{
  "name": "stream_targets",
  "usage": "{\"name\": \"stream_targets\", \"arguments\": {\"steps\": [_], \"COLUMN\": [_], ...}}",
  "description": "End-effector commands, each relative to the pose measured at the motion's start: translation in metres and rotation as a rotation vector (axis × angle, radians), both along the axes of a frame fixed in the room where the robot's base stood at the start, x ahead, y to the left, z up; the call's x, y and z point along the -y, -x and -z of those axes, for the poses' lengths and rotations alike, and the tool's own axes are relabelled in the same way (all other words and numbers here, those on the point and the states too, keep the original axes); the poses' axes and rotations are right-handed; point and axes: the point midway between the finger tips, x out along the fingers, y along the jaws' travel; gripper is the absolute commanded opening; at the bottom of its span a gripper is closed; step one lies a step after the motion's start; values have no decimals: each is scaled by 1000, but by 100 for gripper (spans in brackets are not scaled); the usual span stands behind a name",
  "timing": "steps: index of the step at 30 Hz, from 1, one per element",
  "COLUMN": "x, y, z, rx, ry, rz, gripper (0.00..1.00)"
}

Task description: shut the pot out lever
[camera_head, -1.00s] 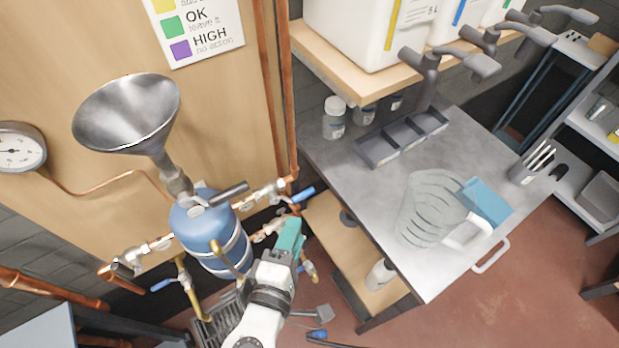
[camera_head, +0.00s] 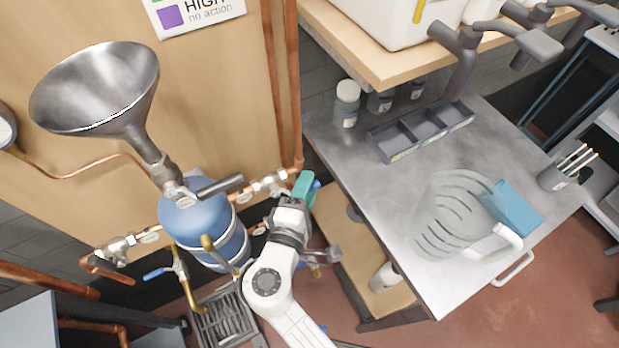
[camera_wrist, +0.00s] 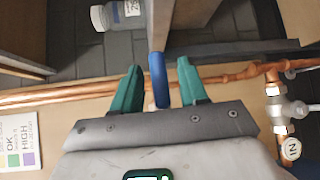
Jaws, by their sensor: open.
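The blue lever (camera_wrist: 158,80) stands between the two teal fingers of my gripper (camera_wrist: 158,75) in the wrist view, with a gap visible on its right side. My gripper is open. In the head view my gripper (camera_head: 303,187) is at the pipe right of the blue pot (camera_head: 192,222), and only a sliver of the blue lever (camera_head: 317,184) shows past it. A valve with a round tag (camera_wrist: 291,149) is at the right of the wrist view; I cannot read the tag surely. The lever's joint with its valve is hidden.
A steel funnel (camera_head: 100,88) sits above the pot. Another blue lever (camera_head: 156,273) is at lower left. Copper pipes (camera_head: 287,90) run up the wooden panel. A grey bench (camera_head: 390,190) with a clear jug (camera_head: 445,220) stands close on the right.

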Motion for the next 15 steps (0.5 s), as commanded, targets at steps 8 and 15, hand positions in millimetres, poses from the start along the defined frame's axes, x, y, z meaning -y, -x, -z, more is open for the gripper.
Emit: {"name": "stream_targets", "arguments": {"steps": [8, 15], "x": [5, 5], "y": [-23, -24], "z": [3, 4], "rx": [1, 1], "ry": [2, 1], "rz": [0, 0], "gripper": [43, 43]}}
